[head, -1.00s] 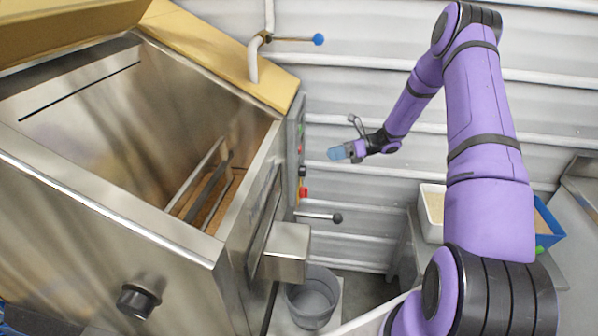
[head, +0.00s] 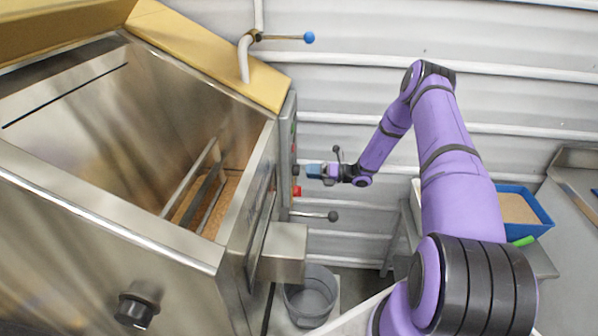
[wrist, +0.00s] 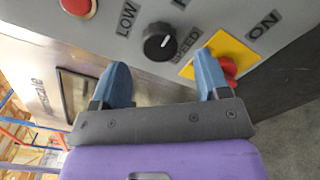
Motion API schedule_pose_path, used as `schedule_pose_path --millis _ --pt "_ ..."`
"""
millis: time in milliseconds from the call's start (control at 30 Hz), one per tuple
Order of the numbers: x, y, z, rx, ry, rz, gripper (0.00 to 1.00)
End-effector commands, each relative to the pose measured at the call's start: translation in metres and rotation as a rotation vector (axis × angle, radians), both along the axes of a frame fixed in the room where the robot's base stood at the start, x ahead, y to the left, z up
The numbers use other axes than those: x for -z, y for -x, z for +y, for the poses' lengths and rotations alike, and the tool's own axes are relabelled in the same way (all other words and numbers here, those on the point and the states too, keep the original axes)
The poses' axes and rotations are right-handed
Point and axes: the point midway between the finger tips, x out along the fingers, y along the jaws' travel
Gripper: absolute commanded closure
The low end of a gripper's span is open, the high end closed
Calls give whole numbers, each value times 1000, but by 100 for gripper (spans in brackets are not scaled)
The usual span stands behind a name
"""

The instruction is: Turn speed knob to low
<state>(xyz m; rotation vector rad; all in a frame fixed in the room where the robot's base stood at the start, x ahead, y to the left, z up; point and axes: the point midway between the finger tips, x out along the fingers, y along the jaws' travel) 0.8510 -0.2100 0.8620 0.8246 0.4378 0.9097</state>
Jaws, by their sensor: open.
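The speed knob (wrist: 160,42) is a round black dial with a white pointer mark on a grey panel, next to the printed words SPEED and LOW. In the wrist view it lies ahead of and between the two blue fingertips of my gripper (wrist: 163,75). My gripper is open and empty, apart from the knob. In the head view my gripper (head: 308,170) is close to the control panel (head: 287,150) on the hopper's right side. The knob's face is hidden there.
A red button (wrist: 78,7) and a red switch on a yellow plate (wrist: 228,62) flank the knob. Below my gripper in the head view are a black-ended lever (head: 333,216), a metal chute (head: 284,252) and a grey bucket (head: 310,296). A blue tray (head: 525,212) stands at right.

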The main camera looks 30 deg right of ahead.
Motion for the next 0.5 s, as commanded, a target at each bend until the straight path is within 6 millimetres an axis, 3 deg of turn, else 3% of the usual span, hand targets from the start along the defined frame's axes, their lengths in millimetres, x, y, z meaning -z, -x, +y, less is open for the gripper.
schedule_pose_path --millis 200,500 --pt "0 -18 27 -1 1 0 31" --pt "0 -26 39 0 2 0 31"
